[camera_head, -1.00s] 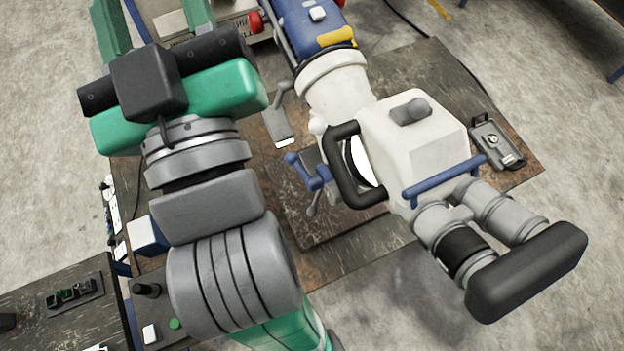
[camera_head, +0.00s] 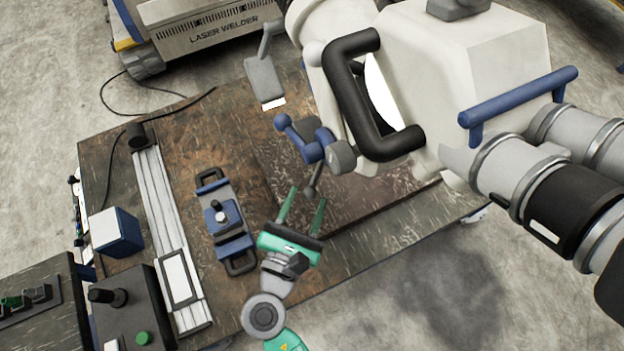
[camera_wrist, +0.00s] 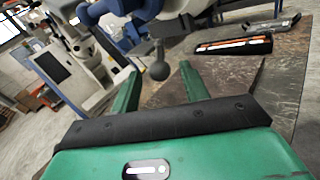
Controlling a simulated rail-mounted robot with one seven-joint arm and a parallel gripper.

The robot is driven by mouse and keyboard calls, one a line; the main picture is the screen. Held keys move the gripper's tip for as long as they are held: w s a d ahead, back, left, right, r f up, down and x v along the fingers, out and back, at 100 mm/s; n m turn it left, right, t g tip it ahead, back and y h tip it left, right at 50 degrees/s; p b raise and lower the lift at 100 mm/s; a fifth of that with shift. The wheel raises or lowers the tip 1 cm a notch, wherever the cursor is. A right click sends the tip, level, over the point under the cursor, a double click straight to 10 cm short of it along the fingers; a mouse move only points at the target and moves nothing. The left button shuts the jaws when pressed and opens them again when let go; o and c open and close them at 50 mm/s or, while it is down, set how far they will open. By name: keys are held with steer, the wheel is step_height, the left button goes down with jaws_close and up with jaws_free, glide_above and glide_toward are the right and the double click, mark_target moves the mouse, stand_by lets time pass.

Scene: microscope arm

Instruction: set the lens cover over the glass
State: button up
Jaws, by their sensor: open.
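The glass appears to be the bright white disc (camera_head: 384,95) on the side of the white microscope head (camera_head: 450,60), partly behind its black handle (camera_head: 362,100). I cannot tell for sure which part is the lens cover; a grey hinged flap (camera_head: 263,78) with a white edge hangs at the head's left. Below the head is a blue-and-grey lever (camera_head: 303,140) with a ball-ended rod (camera_head: 310,190). My green gripper (camera_head: 303,206) is open, its fingers pointing up toward the lever. In the wrist view the ball (camera_wrist: 159,71) shows between and beyond the fingertips (camera_wrist: 160,86); contact is unclear.
A blue clamp-like device (camera_head: 224,222) and a metal rail (camera_head: 165,220) lie on the worn table left of my gripper. A control box (camera_head: 120,310) stands at lower left. A dark plate (camera_head: 345,195) lies under the microscope.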

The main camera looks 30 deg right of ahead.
mark_target(311, 188)
steer(key=x, duration=0.5)
steer(key=shift+d, duration=0.1)
jaws_close()
